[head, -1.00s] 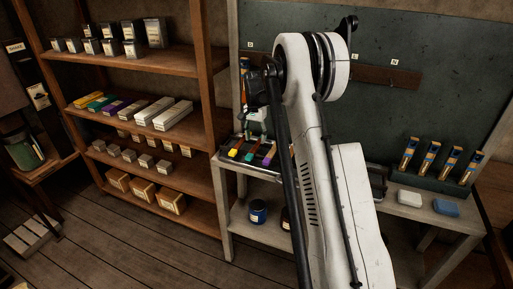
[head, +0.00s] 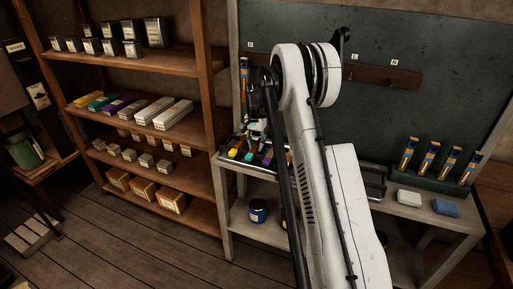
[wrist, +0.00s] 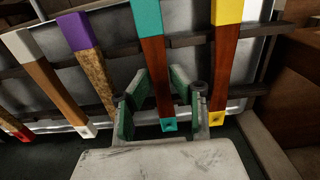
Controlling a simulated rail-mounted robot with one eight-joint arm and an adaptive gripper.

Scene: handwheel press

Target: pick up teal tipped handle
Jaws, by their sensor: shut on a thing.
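The teal-tipped handle (wrist: 153,70) has a reddish-brown shaft with a teal block at its upper end and a small teal tip at its lower end in the wrist view. My gripper (wrist: 164,92), with green-padded fingers, is shut on this handle, one finger on each side of the shaft. In the head view my gripper (head: 257,130) is small and partly behind my arm, over the tray of handles.
A yellow-ended handle (wrist: 225,65) lies close to the right of the held one. A purple-ended handle (wrist: 92,70) and a white-ended handle (wrist: 50,80) lie to the left. The handles lie across dark rails in a tray (wrist: 115,22). Wooden shelves (head: 150,140) stand left of the bench.

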